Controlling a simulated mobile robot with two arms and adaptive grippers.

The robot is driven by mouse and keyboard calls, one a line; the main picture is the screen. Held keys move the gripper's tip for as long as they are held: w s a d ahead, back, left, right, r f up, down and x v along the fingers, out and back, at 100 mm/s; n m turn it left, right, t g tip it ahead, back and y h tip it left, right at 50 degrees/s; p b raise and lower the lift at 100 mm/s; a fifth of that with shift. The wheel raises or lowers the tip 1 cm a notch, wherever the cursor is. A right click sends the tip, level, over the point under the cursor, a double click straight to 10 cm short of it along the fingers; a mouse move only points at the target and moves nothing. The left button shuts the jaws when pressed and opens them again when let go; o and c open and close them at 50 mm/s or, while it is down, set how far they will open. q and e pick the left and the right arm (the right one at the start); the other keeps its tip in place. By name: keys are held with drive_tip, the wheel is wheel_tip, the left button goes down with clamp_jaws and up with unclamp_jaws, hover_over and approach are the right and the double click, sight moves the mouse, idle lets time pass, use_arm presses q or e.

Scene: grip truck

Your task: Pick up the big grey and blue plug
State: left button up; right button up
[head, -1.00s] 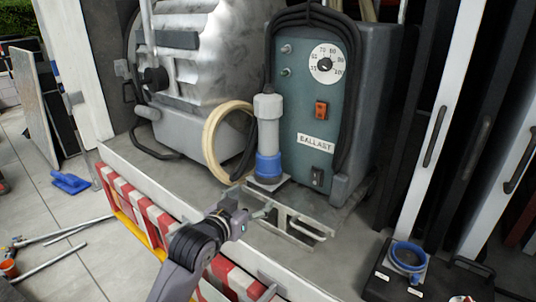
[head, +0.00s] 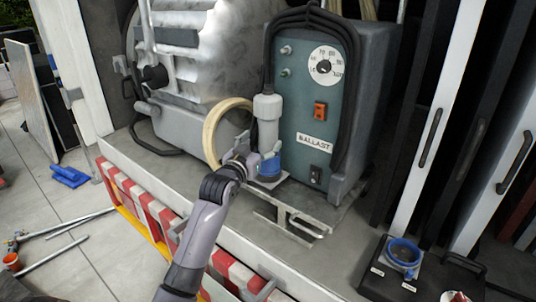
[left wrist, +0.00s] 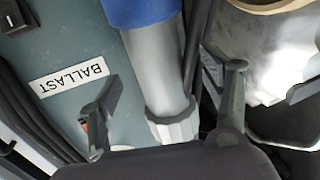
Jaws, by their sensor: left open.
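The big grey and blue plug (head: 268,122) stands upright in front of the ballast box, grey body above and blue collar below. My left gripper (head: 262,158) is at its lower part, just above the blue collar, and hides some of it. In the left wrist view the plug (left wrist: 158,72) appears upside down, between the two spread fingers of the left gripper (left wrist: 168,92). The fingers are open, with gaps on both sides of the plug. My right gripper is not in view.
The teal ballast box (head: 312,155) stands close to the right of the plug. A cream ring (head: 212,135) and a large silver lamp housing (head: 195,75) are to the left. A metal bracket (head: 295,218) lies in front on the grey ledge. A blue socket (head: 404,252) sits at lower right.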

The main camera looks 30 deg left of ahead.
sight(264, 140)
use_arm(q)
drive_tip(key=w, duration=0.1)
drive_tip(key=w+p, duration=0.1)
drive_tip(key=w, duration=0.1)
drive_tip(key=w+p, duration=0.1)
drive_tip(key=shift+w+a, duration=0.35)
drive_tip(key=shift+w+f, duration=0.1)
drive_tip(key=shift+w, duration=0.15)
drive_tip(key=shift+c, duration=0.2)
drive_tip(key=shift+s, duration=0.1)
drive_tip(key=shift+c, duration=0.6)
drive_tip(key=c, duration=1.5)
clamp_jaws()
drive_tip(key=shift+a, duration=0.1)
